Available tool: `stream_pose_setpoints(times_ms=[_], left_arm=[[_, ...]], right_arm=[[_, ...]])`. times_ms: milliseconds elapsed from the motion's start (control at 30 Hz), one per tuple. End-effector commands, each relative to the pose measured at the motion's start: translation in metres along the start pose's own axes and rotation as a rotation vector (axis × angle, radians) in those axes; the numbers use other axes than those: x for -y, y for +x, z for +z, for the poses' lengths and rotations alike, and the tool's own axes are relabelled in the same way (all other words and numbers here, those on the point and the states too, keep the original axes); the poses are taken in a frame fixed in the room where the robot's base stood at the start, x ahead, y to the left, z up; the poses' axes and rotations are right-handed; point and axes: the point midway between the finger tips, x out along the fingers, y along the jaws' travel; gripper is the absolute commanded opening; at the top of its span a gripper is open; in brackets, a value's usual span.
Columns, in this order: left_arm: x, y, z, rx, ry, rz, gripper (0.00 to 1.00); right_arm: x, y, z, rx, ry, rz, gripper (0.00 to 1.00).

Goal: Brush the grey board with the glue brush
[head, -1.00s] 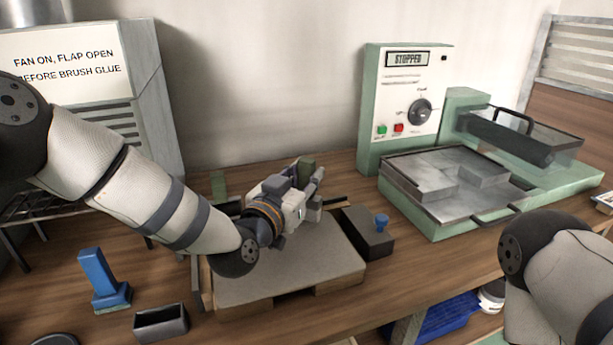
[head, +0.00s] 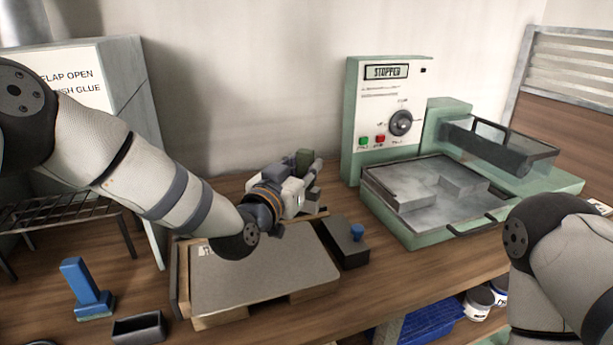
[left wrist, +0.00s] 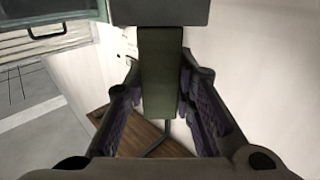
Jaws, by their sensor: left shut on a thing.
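The grey board (head: 270,277) lies flat on a wooden support on the bench. My left gripper (head: 308,178) is above and beyond its far edge, partly hidden by its own wrist. It is shut on a green handle, seemingly the glue brush (head: 303,158). The left wrist view shows this green handle (left wrist: 157,75) between the fingers (left wrist: 158,105), with a dark grey block at its upper end. I cannot make out the bristles or whether they touch anything. My right gripper is out of view; only part of that arm shows.
A dark box with a blue knob (head: 357,232) stands right of the board. A blue stand (head: 85,290) and a small dark tray (head: 138,329) are at front left. A green press (head: 425,210) with a STOPPED panel (head: 386,72) is at right. A wire rack (head: 70,211) is at left.

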Motion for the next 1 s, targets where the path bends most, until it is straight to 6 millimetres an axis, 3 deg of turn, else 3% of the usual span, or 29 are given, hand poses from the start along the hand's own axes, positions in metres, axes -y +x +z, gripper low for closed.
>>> stream_pose_setpoints(times_ms=[33, 400, 1000], left_arm=[[0.0, -0.001, -0.011, -0.01, 0.004, -0.001, 0.0], [0.004, 0.005, -0.028, -0.001, 0.001, -0.001, 0.0], [0.004, 0.005, -0.029, -0.001, 0.001, -0.001, 0.0]], right_arm=[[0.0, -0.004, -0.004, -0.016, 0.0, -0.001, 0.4], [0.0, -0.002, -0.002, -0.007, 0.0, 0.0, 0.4], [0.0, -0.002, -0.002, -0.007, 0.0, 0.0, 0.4]])
